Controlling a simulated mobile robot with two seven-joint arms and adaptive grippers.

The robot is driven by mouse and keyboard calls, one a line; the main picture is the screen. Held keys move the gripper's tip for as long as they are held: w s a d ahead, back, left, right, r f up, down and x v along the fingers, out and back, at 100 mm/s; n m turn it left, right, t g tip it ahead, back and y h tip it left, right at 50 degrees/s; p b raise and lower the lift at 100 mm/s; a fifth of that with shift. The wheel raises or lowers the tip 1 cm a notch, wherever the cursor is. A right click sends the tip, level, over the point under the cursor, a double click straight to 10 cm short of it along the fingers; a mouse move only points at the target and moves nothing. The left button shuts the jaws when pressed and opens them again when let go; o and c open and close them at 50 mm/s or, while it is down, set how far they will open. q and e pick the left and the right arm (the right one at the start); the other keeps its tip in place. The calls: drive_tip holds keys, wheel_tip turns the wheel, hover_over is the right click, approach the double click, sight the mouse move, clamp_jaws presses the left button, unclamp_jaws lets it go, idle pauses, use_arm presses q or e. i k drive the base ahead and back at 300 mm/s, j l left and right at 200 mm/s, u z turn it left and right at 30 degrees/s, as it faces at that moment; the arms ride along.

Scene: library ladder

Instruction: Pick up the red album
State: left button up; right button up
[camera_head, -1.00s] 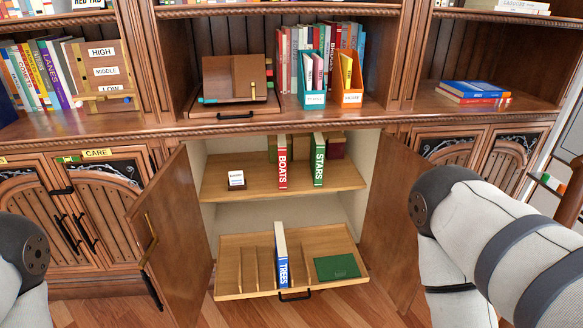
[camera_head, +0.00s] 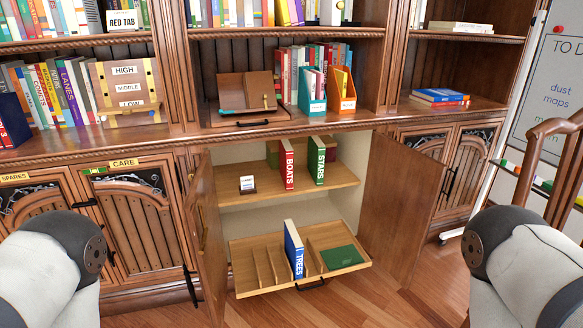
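A red album with the spine label BOATS (camera_head: 287,165) stands upright on the upper shelf inside the open lower cabinet. A green album labelled STARS (camera_head: 317,160) stands upright to its right, with a gap between them. A blue album labelled TREES (camera_head: 295,250) stands in the slotted pull-out tray (camera_head: 250,287) below. A green flat item (camera_head: 341,257) lies at the tray's right. Only my arm links show, at the lower left and lower right; neither gripper is in view, and both arms are apart from the albums.
The cabinet's left door (camera_head: 206,235) and right door (camera_head: 398,200) stand open on either side. A small card stand (camera_head: 247,185) sits left of BOATS on the shelf. The tray juts out below the shelf. A wooden ladder (camera_head: 545,170) stands at the right. Floor in front is clear.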

sight(286, 151)
drive_tip(key=i+l, duration=0.25)
drive_tip(key=i, duration=0.25)
drive_tip(key=i+l, duration=0.2)
drive_tip(key=i, duration=0.35)
drive_tip(key=i+l, duration=0.25)
drive_tip(key=i, duration=0.25)
drive_tip(key=i+l, duration=0.2)
drive_tip(key=i, duration=0.3)
